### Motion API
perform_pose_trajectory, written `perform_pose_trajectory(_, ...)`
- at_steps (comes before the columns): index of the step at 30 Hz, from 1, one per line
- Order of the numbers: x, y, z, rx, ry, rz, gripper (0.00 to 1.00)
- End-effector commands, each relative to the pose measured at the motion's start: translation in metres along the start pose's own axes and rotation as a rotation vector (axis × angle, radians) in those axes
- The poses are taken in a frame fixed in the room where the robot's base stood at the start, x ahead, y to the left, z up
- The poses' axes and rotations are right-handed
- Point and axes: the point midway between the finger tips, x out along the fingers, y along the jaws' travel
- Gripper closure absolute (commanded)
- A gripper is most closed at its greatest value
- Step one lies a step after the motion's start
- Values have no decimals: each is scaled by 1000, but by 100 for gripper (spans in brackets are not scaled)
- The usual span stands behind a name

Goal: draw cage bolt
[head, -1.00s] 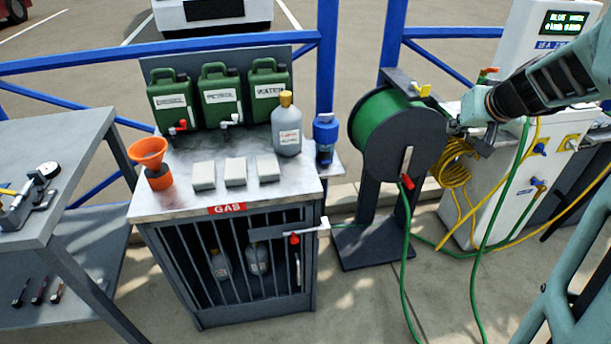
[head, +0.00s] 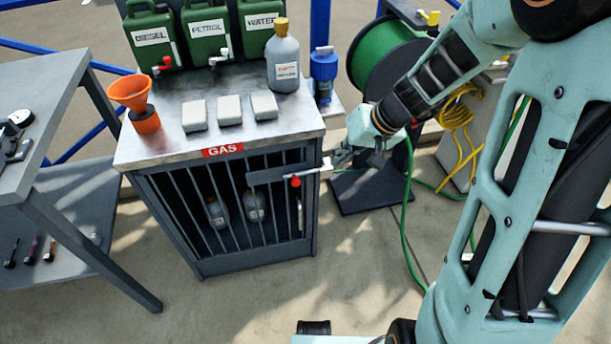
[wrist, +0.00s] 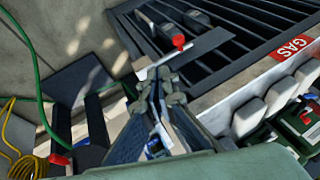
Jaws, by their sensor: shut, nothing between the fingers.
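The gas cage (head: 222,268) is a grey barred cabinet with a red GAS label, and gas bottles show behind its bars. Its bolt (head: 314,172) is a pale rod with a red knob (head: 296,181) at the upper right of the cage front. In the wrist view the bolt (wrist: 186,47) runs just beyond the fingertips, with the red knob (wrist: 179,40) standing up from a grey plate. My gripper (head: 343,156) is shut and empty beside the bolt's outer end. It also shows in the wrist view (wrist: 159,76). I cannot tell whether it touches the bolt.
On the cage top stand an orange funnel (head: 131,92), pale blocks (head: 229,110), a grey bottle (head: 283,62) and green cans (head: 207,30). A green hose reel (head: 372,48) with trailing hose stands right of the cage. A grey workbench (head: 40,110) is at left. Floor in front is clear.

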Motion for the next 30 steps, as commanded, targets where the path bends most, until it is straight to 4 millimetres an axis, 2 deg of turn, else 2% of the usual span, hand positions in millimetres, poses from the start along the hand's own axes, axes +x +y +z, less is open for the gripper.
perform_pose_trajectory(4, 6, 0, 0, -1, 0, 0, 100)
perform_pose_trajectory(8, 23, 1, 1, 1, -2, -1, 100)
perform_pose_trajectory(20, 107, 1, 2, 0, -3, 0, 100)
perform_pose_trajectory(24, 119, -17, 4, -3, -1, -1, 100)
perform_pose_trajectory(30, 128, -26, 6, 0, 1, 1, 100)
